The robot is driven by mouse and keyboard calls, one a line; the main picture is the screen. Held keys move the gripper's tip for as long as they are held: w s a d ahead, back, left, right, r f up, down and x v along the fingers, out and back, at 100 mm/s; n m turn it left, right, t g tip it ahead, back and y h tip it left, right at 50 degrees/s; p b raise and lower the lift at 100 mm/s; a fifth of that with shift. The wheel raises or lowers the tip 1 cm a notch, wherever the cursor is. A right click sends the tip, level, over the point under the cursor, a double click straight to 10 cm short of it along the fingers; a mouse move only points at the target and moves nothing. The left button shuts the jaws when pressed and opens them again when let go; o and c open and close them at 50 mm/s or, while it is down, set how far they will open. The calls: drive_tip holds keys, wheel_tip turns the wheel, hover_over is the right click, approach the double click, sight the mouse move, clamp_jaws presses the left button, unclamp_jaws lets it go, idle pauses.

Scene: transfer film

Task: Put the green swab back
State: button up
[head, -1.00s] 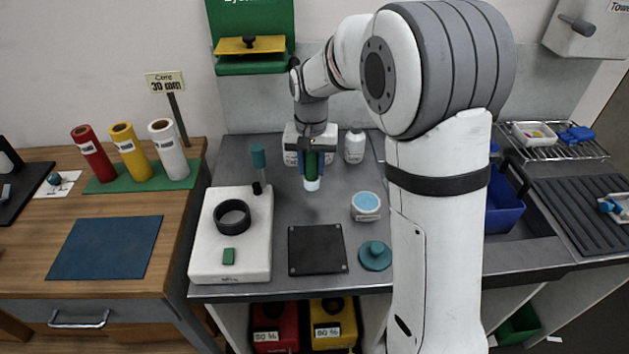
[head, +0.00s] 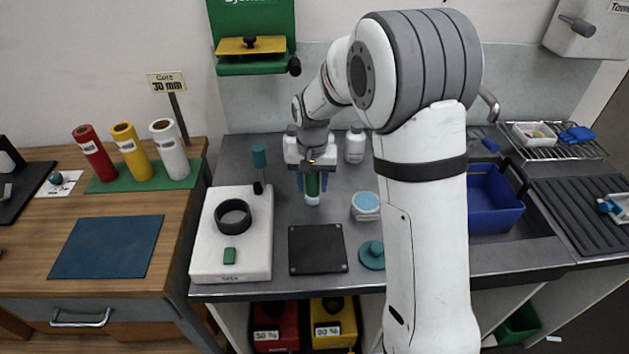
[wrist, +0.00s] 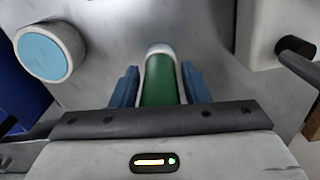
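The green swab (head: 313,185) looks like a green cylinder with a pale end pointing down. My gripper (head: 312,182) has its blue fingers closed around the swab's sides, above the grey worktop. In the wrist view the green swab (wrist: 160,80) lies between the two blue fingers (wrist: 160,88), its pale end pointing away. Whether the pale end touches the worktop I cannot tell.
A white block (head: 205,262) with a black ring (head: 233,216) stands at front left. A black square plate (head: 317,248), a blue-topped round jar (head: 365,206) and a teal round knob (head: 371,255) stand nearby. White bottle (head: 355,146) is behind; blue bin (head: 497,200) at right.

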drive_tip(key=shift+o, duration=0.9)
drive_tip(key=shift+r, duration=0.25)
wheel_tip(320, 180, up, 11)
drive_tip(key=shift+r+b, duration=0.15)
drive_tip(key=shift+b, duration=0.15)
drive_tip(key=shift+r, duration=0.3)
drive_tip(key=shift+s+d+r, duration=0.15)
drive_tip(key=shift+s+d, duration=0.05)
drive_tip(key=shift+s, duration=0.05)
drive_tip(key=s+d+t, duration=0.1)
drive_tip(key=s+d, duration=0.2)
drive_tip(key=s, duration=0.5)
drive_tip(key=s+d+n+t, duration=0.1)
drive_tip(key=s+d, duration=0.3)
drive_tip(key=s, duration=0.4)
drive_tip(key=s+d+t, duration=0.1)
drive_tip(key=s+d, duration=0.3)
drive_tip(key=s, duration=0.4)
drive_tip(key=shift+d, duration=0.2)
